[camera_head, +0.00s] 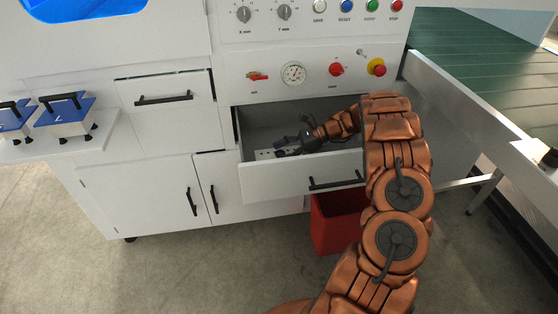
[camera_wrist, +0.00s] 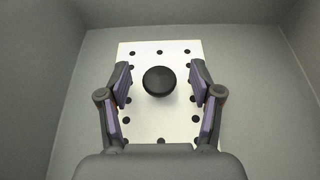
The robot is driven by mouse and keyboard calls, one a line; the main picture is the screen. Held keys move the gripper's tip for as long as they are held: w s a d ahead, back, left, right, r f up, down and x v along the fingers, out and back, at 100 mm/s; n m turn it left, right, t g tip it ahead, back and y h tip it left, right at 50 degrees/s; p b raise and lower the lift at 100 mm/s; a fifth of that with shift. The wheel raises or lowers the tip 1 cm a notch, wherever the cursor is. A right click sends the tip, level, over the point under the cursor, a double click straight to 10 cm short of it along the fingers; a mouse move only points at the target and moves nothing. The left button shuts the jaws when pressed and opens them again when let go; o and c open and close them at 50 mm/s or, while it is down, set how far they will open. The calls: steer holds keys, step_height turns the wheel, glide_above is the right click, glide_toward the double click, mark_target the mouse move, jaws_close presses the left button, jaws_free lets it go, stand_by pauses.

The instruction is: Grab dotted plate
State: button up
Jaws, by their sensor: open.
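The dotted plate (camera_wrist: 160,122) is a white rectangle with rows of dark holes and a round black knob (camera_wrist: 159,81) on top. It lies flat on the floor of the open drawer (camera_head: 262,189). In the head view a small part of the plate (camera_head: 264,154) shows at the left of my gripper (camera_head: 283,150); the rest is hidden. In the wrist view my gripper (camera_wrist: 160,85) is open above the plate, with one finger on each side of the knob. Gaps show between both fingers and the knob.
Grey drawer walls (camera_wrist: 55,90) surround the plate, with bare drawer floor on both sides of it. A red bin (camera_head: 330,220) stands below the drawer. A control panel (camera_head: 320,70) is above. Two blue-topped blocks (camera_head: 66,108) rest on a shelf at left.

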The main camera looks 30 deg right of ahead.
steer(key=shift+w+a+f, duration=0.15)
steer(key=shift+a+f, duration=0.05)
steer(key=shift+a, duration=0.15)
jaws_close()
stand_by(0.4)
